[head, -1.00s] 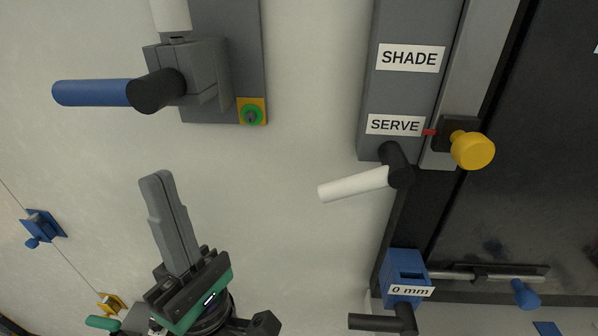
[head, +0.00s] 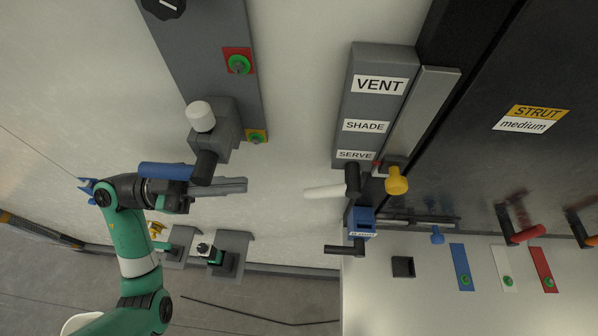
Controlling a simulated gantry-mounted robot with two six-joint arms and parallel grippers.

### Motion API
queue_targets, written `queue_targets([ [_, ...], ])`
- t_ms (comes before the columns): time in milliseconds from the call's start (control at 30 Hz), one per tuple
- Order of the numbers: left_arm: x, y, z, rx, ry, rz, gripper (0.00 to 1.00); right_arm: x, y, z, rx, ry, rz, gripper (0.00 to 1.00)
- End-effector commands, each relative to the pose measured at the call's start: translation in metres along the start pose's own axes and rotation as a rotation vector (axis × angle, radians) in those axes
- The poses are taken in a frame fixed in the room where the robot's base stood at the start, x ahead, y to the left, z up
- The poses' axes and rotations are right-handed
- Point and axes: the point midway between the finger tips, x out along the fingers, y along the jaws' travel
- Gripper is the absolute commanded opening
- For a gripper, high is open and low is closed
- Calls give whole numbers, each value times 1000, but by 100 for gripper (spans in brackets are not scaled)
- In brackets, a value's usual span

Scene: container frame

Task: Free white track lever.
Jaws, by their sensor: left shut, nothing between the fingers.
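The white lever (head: 325,191) sticks out to the left from a black hub (head: 352,180) at the foot of the grey track panel (head: 355,105). The panel carries the labels VENT, SHADE and SERVE. A yellow knob (head: 397,180) sits right of the hub, on a slider beside the SERVE label, with a small red pointer. My left gripper (head: 244,186) is shut and empty. Its fingers point right toward the white lever, with a clear gap between them. My right gripper is out of view.
A blue-handled lever (head: 165,170) on a grey block overlaps my left gripper in the picture. A blue block (head: 361,222) with a black handle hangs below the white lever. The dark door (head: 500,130) lies right. Bare wall lies between gripper and lever.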

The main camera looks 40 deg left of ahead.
Motion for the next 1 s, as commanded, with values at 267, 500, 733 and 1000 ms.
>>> queue_targets([
  [267, 38, 2, -2, -1, 2, 8, 0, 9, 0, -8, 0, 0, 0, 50],
  [500, 92, 2, -3, 0, 2, 9, 0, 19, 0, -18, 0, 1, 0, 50],
  [733, 107, 1, 28, -4, 1, 3, 0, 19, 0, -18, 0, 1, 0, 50],
  [1000, 109, 1, 39, 1, 1, 2, 0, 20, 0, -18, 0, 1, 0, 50],
])
